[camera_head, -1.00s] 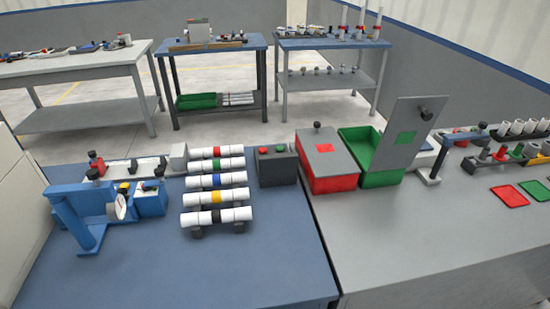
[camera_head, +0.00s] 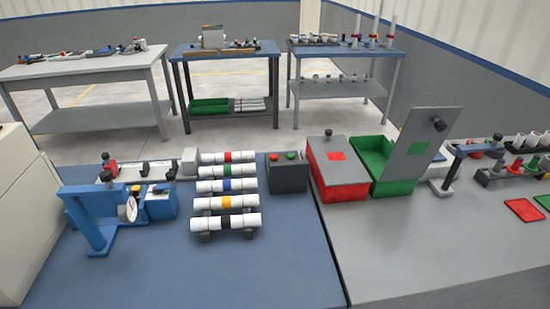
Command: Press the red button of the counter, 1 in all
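The counter (camera_head: 288,178) is a dark grey box on the blue table, right of the pipe rack. Its sloped top carries a red button (camera_head: 273,157) on the left and a green button (camera_head: 291,155) on the right. Nothing touches or covers the buttons. Neither of my grippers shows in the head view.
A rack of white pipes with coloured bands (camera_head: 226,202) stands left of the counter. A blue gauge fixture (camera_head: 110,210) is farther left. A red box with a grey lid (camera_head: 338,170) and an open green box (camera_head: 372,160) stand to the right. The front of the blue table (camera_head: 230,270) is clear.

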